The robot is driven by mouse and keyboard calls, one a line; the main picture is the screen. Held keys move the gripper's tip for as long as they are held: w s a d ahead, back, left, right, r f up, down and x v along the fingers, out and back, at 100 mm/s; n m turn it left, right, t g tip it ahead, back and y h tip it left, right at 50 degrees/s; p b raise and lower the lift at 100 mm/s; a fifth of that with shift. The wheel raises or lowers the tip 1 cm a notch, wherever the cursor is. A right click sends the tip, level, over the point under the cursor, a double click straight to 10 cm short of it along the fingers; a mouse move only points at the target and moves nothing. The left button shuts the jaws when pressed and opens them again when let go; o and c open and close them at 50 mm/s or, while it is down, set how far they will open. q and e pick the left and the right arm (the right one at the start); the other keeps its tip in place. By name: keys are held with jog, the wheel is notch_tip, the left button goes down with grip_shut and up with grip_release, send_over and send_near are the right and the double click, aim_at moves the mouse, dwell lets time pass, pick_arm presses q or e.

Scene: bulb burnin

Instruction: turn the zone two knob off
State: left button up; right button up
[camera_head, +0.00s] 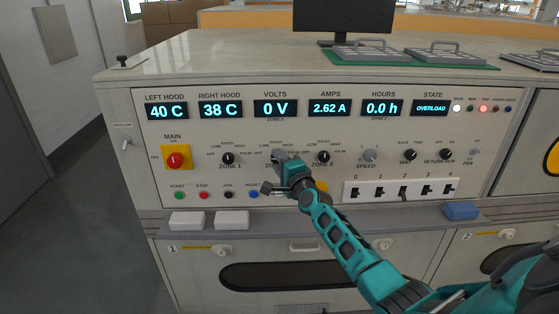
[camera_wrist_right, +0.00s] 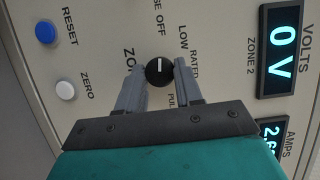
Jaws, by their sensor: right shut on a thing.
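The zone two knob (camera_wrist_right: 159,72) is black and round with a white pointer line. It sits between the two fingertips of my right gripper (camera_wrist_right: 160,68) in the right wrist view, and the gripper is shut on it. The white line points up in that view, toward the word OFF. In the head view my right gripper (camera_head: 281,158) reaches the panel (camera_head: 215,138) below the VOLTS display and hides the knob. The ZONE 2 label below the knob is partly covered by a finger. My left gripper is not in view.
The zone 1 knob (camera_head: 228,158) and zone 3 knob (camera_head: 323,157) flank my gripper. The red main switch (camera_head: 175,159) is at the left. The VOLTS display (camera_head: 275,108) reads 0 V and the STATE display (camera_head: 430,108) reads OVERLOAD. A ledge (camera_head: 345,214) runs below the panel.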

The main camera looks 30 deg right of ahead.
jog(key=o, duration=1)
jog(key=shift+o, duration=0.2)
jog(key=s+a+p, duration=0.2)
jog(key=s, duration=1)
jog(key=shift+s, duration=0.4)
